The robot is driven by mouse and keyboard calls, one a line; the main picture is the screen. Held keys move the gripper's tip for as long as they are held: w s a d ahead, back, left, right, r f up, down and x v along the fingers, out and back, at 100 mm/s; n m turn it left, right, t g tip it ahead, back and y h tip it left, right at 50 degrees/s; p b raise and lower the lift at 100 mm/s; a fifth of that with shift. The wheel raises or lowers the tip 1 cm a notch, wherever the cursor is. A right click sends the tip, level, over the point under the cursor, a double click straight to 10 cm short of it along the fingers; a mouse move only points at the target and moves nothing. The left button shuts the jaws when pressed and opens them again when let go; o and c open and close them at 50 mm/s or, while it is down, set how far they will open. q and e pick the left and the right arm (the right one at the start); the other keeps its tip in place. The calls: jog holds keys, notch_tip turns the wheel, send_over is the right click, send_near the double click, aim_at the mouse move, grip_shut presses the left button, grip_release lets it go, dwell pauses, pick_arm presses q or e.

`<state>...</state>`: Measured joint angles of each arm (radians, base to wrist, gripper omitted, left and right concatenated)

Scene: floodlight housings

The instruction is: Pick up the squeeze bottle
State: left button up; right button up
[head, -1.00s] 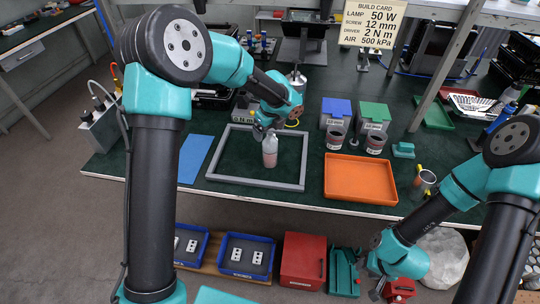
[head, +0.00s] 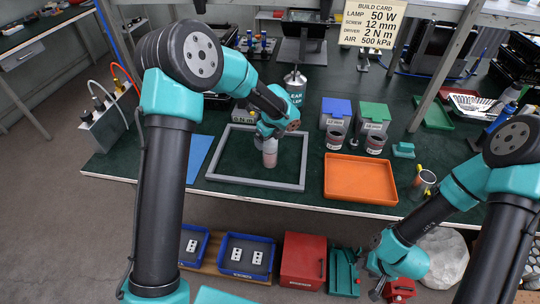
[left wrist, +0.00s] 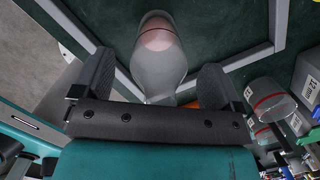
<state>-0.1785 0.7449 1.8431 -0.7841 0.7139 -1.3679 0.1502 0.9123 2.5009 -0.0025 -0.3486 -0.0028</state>
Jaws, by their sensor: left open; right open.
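The squeeze bottle (head: 270,158) is translucent with pinkish contents and stands upright inside the grey frame on the green bench top. My left gripper (head: 267,137) is at the top of the bottle and hides its upper part in the head view. In the left wrist view the bottle (left wrist: 160,62) lies between the two open dark fingers of the left gripper (left wrist: 158,85), with a gap on either side. My right gripper (head: 378,288) is low at the front right, below the bench edge, away from the bottle.
The grey frame (head: 224,180) surrounds the bottle. An orange tray (head: 360,178) is to its right and a blue sheet (head: 197,155) to its left. Two dark cups (head: 335,139) and grey bins with blue and green lids (head: 374,113) stand behind the tray. A silver can (head: 295,88) stands behind.

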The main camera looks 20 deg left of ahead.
pick_arm(q)
jog(key=c, duration=1.6)
jog(key=shift+r, duration=0.1)
